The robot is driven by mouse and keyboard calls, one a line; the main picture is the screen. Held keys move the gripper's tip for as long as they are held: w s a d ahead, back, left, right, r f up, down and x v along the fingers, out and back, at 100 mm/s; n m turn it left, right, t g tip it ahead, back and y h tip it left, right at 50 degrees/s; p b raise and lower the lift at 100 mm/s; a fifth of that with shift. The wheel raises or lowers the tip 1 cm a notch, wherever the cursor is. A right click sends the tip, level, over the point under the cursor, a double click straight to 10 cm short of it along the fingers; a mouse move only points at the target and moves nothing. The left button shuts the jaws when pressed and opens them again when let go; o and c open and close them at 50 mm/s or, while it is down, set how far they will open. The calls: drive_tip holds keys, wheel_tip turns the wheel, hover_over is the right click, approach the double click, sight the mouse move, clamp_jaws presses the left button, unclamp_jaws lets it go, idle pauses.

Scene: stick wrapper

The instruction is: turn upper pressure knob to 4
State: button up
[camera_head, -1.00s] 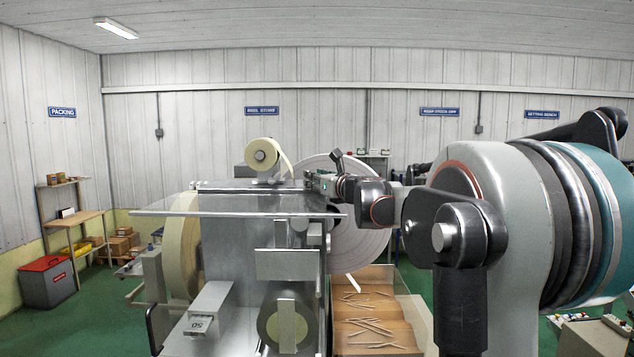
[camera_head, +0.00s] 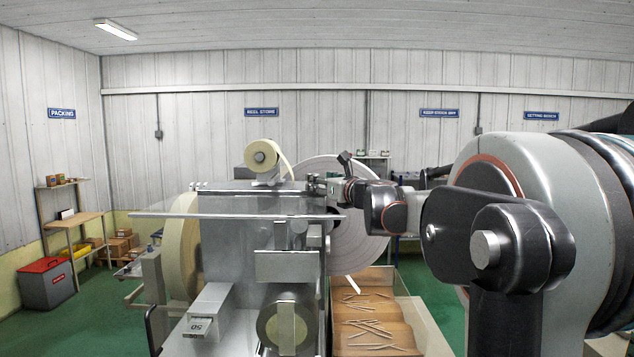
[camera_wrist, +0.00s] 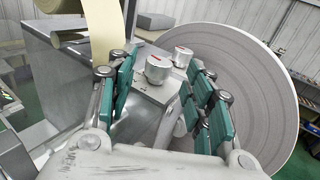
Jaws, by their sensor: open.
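Two silvery round knobs with red marks show in the wrist view on top of the machine's grey housing: a nearer knob (camera_wrist: 158,69) and a farther knob (camera_wrist: 182,56). I cannot tell which is the upper pressure knob, and no scale numbers are readable. My gripper (camera_wrist: 160,98) is open, with teal pads on either side. The nearer knob appears beyond the gap between the fingers, with nothing held. In the head view my gripper (camera_head: 335,188) is at the right end of the machine top, and the knobs cannot be made out there.
A big pale paper reel (camera_wrist: 235,90) stands close behind the right finger. A cream paper strip (camera_wrist: 101,30) rises at left. In the head view a clear plate (camera_head: 240,215) juts across the machine front, and a tray of loose sticks (camera_head: 368,320) sits below right.

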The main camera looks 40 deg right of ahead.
drive_tip(key=s+a, duration=0.1)
drive_tip(key=s, duration=0.7)
drive_tip(key=shift+s, duration=0.15)
